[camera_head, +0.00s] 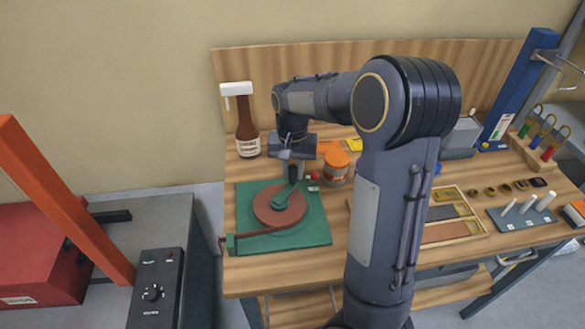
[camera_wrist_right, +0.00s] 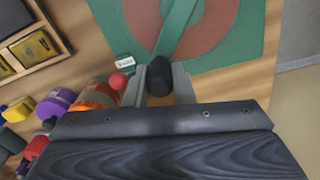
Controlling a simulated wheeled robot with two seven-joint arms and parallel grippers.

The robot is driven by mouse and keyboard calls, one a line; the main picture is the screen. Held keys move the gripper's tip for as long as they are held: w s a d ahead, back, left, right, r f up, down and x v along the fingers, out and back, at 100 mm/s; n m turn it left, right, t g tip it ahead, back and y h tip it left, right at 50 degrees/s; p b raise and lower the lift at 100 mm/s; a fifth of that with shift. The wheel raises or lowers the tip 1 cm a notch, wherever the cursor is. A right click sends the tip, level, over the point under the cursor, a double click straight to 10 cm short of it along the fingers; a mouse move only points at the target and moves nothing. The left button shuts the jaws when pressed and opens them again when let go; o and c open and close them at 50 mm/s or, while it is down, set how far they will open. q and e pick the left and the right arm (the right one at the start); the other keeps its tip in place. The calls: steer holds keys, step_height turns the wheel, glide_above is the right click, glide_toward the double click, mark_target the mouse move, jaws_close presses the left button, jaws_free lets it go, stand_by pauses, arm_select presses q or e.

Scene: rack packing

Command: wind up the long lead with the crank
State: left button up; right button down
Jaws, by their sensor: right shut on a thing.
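The winder has a green base (camera_head: 312,228) with a round red-brown reel (camera_head: 268,211) on it. A green crank arm (camera_head: 287,193) lies across the reel toward its far right edge; it also shows in the wrist view (camera_wrist_right: 181,28). My right gripper (camera_head: 292,172) points down at the crank's outer end. In the wrist view its fingers (camera_wrist_right: 159,82) are shut on the dark crank knob (camera_wrist_right: 161,70). My left gripper is not in view.
A brown bottle (camera_head: 245,125) stands behind the base and an orange-lidded jar (camera_head: 337,165) right of my gripper. A small red ball (camera_head: 314,175) is close by. A wooden tray (camera_head: 452,212) lies farther right. My right arm hides the table's middle.

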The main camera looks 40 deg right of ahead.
steer(key=c, duration=1.2)
jaws_free()
steer(key=shift+c, duration=0.2)
step_height(320, 180, up, 8)
steer(key=shift+f, duration=0.1)
